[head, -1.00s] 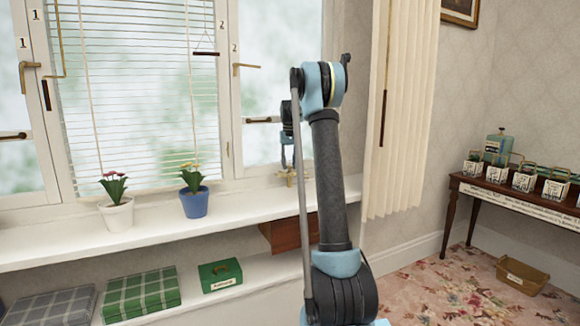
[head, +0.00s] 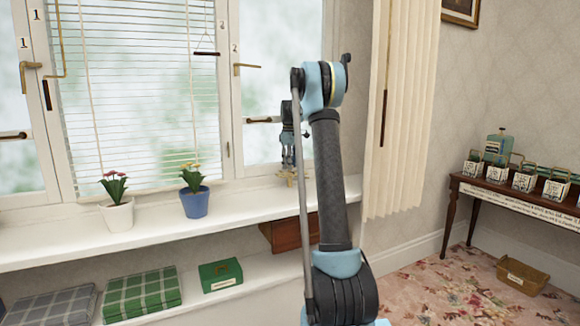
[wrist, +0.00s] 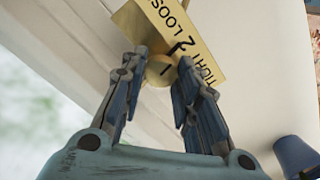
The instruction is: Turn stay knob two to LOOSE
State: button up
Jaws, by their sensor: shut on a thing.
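Stay knob two (wrist: 158,72) is a small round brass knob with a dark line on its face. It sits at a brass plate (wrist: 199,28) lettered TIGHT, 2 and LOOSE. My gripper (wrist: 161,64) has one finger on each side of the knob and is shut on it. The dark line points up and right toward the plate; its exact setting is hard to read. In the head view my gripper (head: 288,160) points down at the sill below the right window, and the brass fitting (head: 290,178) shows small beneath it.
A blue flowerpot (head: 195,203) and a white flowerpot (head: 118,215) stand on the white sill (head: 60,243) to the left. The window handle (head: 245,68) is above. A pale curtain (head: 400,130) hangs to the right of my arm. The blue pot also shows in the wrist view (wrist: 297,156).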

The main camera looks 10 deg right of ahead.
jog(key=n, duration=0.5)
jog(key=shift+w+d+r+n, duration=0.1)
jog(key=shift+w+d+n, duration=0.1)
jog(key=shift+n, duration=0.1)
jog(key=shift+a+n, duration=0.1)
jog(key=shift+n, duration=2.1)
jog(key=o, duration=1.1)
jog(key=shift+c, duration=0.2)
jog(key=shift+s, duration=0.1)
jog(key=shift+r, duration=0.5)
notch_tip(320, 180, up, 11)
jog(key=shift+f, duration=0.15)
